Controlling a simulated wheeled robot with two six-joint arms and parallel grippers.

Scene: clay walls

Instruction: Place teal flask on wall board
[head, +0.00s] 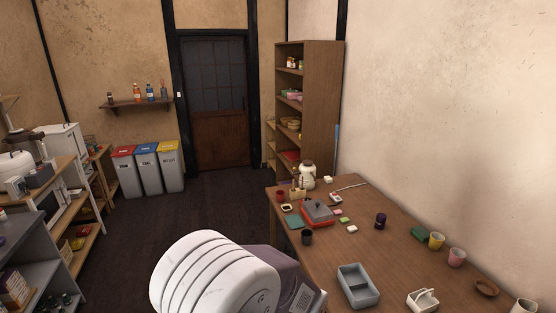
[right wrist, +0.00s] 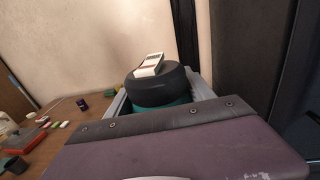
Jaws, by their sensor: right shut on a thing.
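The teal flask (right wrist: 160,119) shows in the right wrist view, with a wide black lid above a teal body. My right gripper (right wrist: 158,100) is shut on it, with grey fingers at its left and right sides. The flask's lower part is hidden behind my wrist. The wall board (head: 125,106) is a dark wooden shelf on the far left wall in the head view, well away from my arm. Several small bottles stand along it, including an orange one (head: 138,92) and a blue one (head: 151,93). My left gripper is out of view.
A small white item with red marks (right wrist: 150,65) shows at the flask's lid. Three bins (head: 146,169) stand below the board. A cluttered wooden table (head: 390,235) is at right, shelving (head: 75,215) at left. Dark floor between them is clear. A tall bookcase (head: 321,110) stands beside the door.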

